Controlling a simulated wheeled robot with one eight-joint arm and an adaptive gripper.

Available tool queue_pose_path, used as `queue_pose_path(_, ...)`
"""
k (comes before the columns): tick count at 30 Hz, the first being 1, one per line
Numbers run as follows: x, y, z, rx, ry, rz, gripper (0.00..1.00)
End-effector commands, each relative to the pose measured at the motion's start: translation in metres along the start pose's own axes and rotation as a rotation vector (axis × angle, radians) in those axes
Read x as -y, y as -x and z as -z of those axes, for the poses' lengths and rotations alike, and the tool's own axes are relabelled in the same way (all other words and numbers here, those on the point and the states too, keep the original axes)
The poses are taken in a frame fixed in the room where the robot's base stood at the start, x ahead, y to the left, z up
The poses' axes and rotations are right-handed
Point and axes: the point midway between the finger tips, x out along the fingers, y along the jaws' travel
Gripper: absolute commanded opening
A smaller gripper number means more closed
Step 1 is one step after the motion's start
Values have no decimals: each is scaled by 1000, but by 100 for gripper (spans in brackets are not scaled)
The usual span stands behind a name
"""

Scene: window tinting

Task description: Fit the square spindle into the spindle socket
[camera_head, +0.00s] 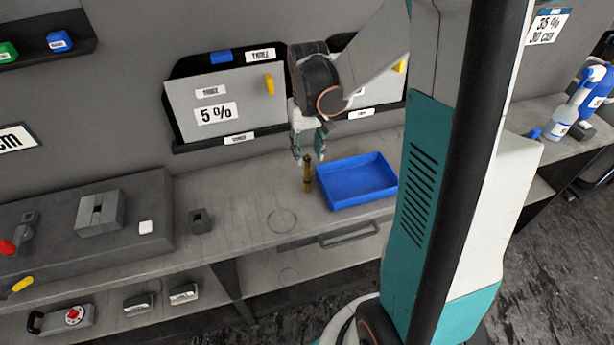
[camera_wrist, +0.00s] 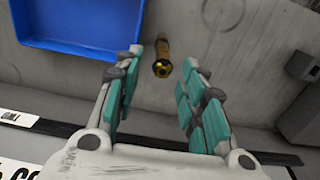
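The square spindle (camera_head: 308,178), a brass-coloured rod, stands upright on the grey bench just left of the blue tray. In the wrist view the spindle (camera_wrist: 162,60) shows its top end between my fingertips. My gripper (camera_head: 308,157) is open and empty, just above the spindle, pointing down; its teal-padded fingers (camera_wrist: 164,56) are spread on both sides of the rod in the wrist view. A small dark grey block with a square hole, apparently the spindle socket (camera_head: 201,223), sits on the bench to the left. Part of it shows at the wrist view's right edge (camera_wrist: 302,65).
The blue tray (camera_head: 357,203) is close on the right of the spindle. A large grey box (camera_head: 70,245) with a slotted block (camera_head: 100,214) stands at the left. Wall panels (camera_head: 225,100) rise behind. The bench between spindle and socket is clear.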

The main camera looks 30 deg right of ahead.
Motion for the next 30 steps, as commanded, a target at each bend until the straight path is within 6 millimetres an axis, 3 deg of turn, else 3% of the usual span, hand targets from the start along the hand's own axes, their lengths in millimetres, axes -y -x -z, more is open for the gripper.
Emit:
queue_pose_path(10,1,-24,0,-1,0,0,38)
queue_pose_path(18,2,-63,-1,-1,0,0,38)
queue_pose_path(26,2,-67,-2,-1,0,0,38)
queue_pose_path(27,2,-67,-1,-1,0,0,35)
queue_pose_path(30,2,-67,-1,-1,0,0,13)
